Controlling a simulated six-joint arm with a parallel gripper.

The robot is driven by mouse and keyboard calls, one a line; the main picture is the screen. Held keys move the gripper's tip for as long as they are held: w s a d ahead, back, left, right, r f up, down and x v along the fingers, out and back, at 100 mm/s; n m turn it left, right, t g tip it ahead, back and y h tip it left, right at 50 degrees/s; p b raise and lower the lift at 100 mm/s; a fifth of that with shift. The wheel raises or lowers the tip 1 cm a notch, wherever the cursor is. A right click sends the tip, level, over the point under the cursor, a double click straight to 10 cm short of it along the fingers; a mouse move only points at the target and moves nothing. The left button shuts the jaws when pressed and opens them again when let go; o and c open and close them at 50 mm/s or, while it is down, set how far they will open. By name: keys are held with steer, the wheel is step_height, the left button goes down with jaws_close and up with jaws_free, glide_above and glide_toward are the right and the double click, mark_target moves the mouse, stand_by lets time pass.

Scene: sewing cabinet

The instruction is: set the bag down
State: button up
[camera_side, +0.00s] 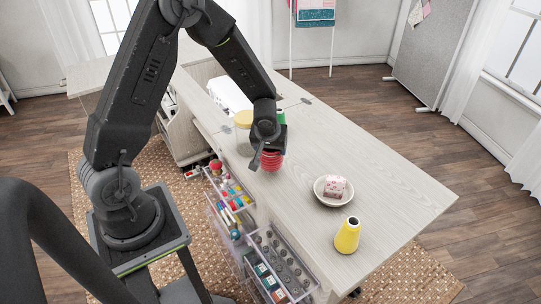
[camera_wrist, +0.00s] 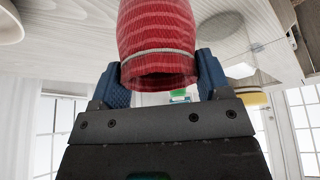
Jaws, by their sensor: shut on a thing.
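The red bag (camera_side: 271,161) has fine stripes and a pale band near its gathered end. My gripper (camera_side: 264,146) points down over the left part of the table and is shut on the bag. In the wrist view, the two blue fingers of my gripper (camera_wrist: 160,78) sit on either side of the banded end of the bag (camera_wrist: 157,28). The rest of the bag extends away from the gripper. The bag is at or close above the tabletop (camera_side: 310,155); I cannot tell whether it touches.
A yellow-lidded jar (camera_side: 243,119) and a green item (camera_side: 281,118) stand close behind the bag. Open drawers (camera_side: 283,266) jut out in front. The far right tabletop is clear.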

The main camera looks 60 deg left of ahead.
steer(key=shift+f, duration=1.75)
steer(key=shift+f, duration=0.15)
steer(key=o, duration=0.9)
steer(key=s+d+r+m, duration=0.1)
steer(key=s+d+r, duration=0.2)
steer(key=r, duration=0.4)
steer(key=s+d+r+m+t, duration=0.1)
steer(key=s+d+r, duration=0.15)
steer(key=r, duration=0.55)
steer(key=s+d+r+m, duration=0.1)
steer(key=s+d+r, duration=0.25)
steer(key=r, duration=0.35)
steer(key=s+d+r+m+h, duration=0.1)
steer(key=s+r+m, duration=0.1)
steer(key=s, duration=0.1)
steer(key=s+d+r+m+h, duration=0.1)
steer(key=s+d+r+m, duration=0.1)
steer(key=s, duration=0.2)
steer(key=s+d+r+m+t+h, duration=0.1)
steer(key=s+d+r+m, duration=0.1)
steer(key=s, duration=0.2)
steer(key=shift+s+d+r, duration=0.15)
steer(key=shift+d+r, duration=0.05)
steer(key=shift+r, duration=0.15)
